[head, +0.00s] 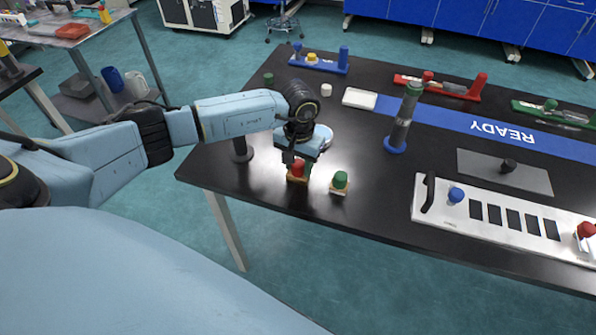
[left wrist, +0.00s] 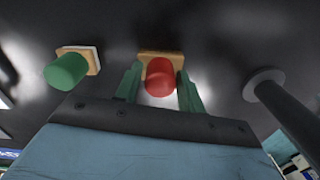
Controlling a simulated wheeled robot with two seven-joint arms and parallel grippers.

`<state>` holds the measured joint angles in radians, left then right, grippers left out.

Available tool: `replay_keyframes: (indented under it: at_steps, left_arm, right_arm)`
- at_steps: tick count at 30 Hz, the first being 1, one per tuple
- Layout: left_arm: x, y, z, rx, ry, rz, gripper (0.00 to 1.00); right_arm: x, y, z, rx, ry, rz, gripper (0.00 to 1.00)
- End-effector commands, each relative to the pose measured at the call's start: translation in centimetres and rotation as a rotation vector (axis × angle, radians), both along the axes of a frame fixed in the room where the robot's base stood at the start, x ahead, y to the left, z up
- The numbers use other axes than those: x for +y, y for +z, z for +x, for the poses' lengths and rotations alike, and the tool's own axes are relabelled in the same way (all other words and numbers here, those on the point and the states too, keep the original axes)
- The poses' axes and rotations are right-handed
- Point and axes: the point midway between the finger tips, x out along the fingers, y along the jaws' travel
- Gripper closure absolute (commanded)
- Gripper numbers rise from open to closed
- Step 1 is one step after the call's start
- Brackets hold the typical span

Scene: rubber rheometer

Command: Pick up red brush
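The red brush (left wrist: 160,79) has a rounded red handle on a yellow-tan base. It stands upright near the front edge of the black table, and it also shows in the head view (head: 298,168). My left gripper (head: 297,163) is above and around it, pointing down. In the left wrist view, the two green fingers of my left gripper (left wrist: 161,88) stand on either side of the red handle. They look open, with narrow gaps to the handle. The fingertips are partly hidden in the head view. My right gripper is in neither view.
A green brush (head: 340,182) stands close to the right of the red one. A dark post (head: 241,150) stands to the left. A grey cylinder on a blue base (head: 400,125) is farther back. A white panel (head: 490,216) lies at the right.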

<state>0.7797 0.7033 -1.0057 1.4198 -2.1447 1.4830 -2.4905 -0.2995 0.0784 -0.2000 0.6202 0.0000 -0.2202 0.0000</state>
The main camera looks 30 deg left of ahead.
Motion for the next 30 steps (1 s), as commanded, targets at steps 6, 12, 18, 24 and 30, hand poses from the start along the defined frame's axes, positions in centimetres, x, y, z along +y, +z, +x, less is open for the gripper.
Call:
replay_keyframes:
  at_steps: [6, 12, 18, 24, 30]
  left_arm:
    - [0.0, 0.0, 0.0, 0.000, 0.000, 0.000, 0.90]
    - [0.0, 0.1, 0.0, -0.001, 0.000, 0.000, 0.94]
    - [0.1, 1.7, 0.2, -0.005, 0.000, 0.000, 0.94]
    - [0.1, 5.8, 0.1, -0.006, 0.000, 0.001, 0.94]
    - [0.1, 9.0, 0.1, -0.003, 0.001, 0.000, 0.94]
  right_arm:
    - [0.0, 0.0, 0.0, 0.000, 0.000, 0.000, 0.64]
    - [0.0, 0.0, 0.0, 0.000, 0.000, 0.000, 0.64]
    - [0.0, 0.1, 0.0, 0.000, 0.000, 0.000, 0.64]
    - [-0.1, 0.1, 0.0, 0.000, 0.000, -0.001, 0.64]
    - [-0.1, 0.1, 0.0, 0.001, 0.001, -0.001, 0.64]
